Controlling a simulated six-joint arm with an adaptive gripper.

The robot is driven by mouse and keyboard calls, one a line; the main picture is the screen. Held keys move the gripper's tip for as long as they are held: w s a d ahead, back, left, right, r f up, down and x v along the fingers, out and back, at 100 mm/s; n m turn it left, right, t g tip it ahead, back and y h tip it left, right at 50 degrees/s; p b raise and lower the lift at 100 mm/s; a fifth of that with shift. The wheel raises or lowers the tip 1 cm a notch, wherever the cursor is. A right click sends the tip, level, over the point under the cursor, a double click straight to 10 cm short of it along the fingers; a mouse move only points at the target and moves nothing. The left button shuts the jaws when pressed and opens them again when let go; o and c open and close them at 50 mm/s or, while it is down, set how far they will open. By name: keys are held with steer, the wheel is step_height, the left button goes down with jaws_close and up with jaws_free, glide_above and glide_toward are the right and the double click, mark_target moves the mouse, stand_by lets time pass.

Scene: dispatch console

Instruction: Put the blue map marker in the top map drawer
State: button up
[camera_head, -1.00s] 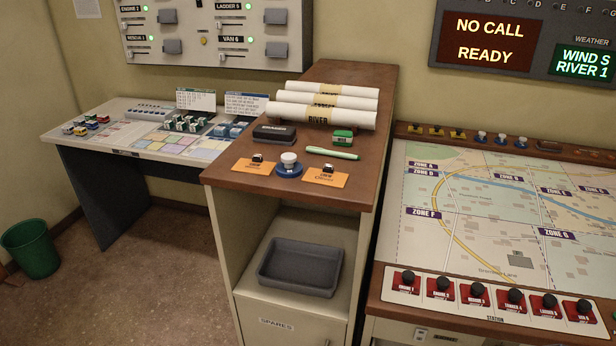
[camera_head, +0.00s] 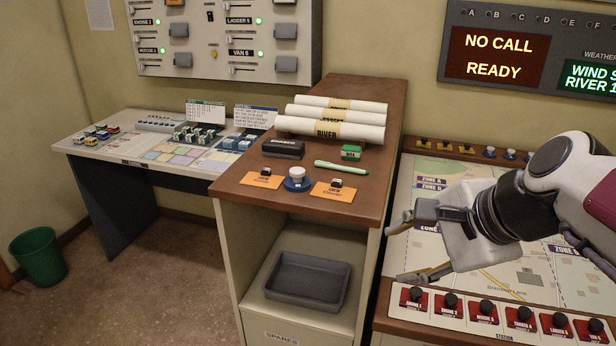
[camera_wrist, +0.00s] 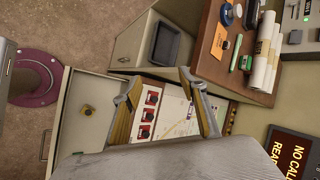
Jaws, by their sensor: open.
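Small blue markers with pale tops (camera_head: 488,152) stand on the wooden rail behind the map, partly screened by my arm. A larger blue round piece with a white top (camera_head: 297,178) stands on the cabinet between two orange cards; I cannot tell if it is a map marker. My gripper (camera_head: 400,250) is open and empty above the map's left part, apart from all of these.
The wooden cabinet top (camera_head: 370,205) rises left of the map and holds rolled maps (camera_head: 330,130), a black case (camera_head: 283,148), a green box (camera_head: 351,152) and a green pen (camera_head: 341,167). A grey tray (camera_head: 307,280) lies on its shelf. Red knobbed switches (camera_head: 450,304) line the map's front.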

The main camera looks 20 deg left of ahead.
steer(key=w+a+r+m+y, duration=0.25)
steer(key=w+a+m, duration=0.35)
steer(key=w+a, duration=0.3)
steer(key=m+y, duration=0.3)
steer(key=m, duration=0.3)
glide_toward(298, 171)
steer(key=x, duration=0.2)
steer(key=shift+w+a, duration=0.2)
steer(key=shift+w, duration=0.15)
steer(key=shift+a+n+g, duration=0.1)
steer(key=shift+n+g, duration=0.2)
steer(key=shift+x, duration=1.2)
steer(key=shift+f, duration=0.15)
steer(key=shift+x, duration=2.55)
jaws_close()
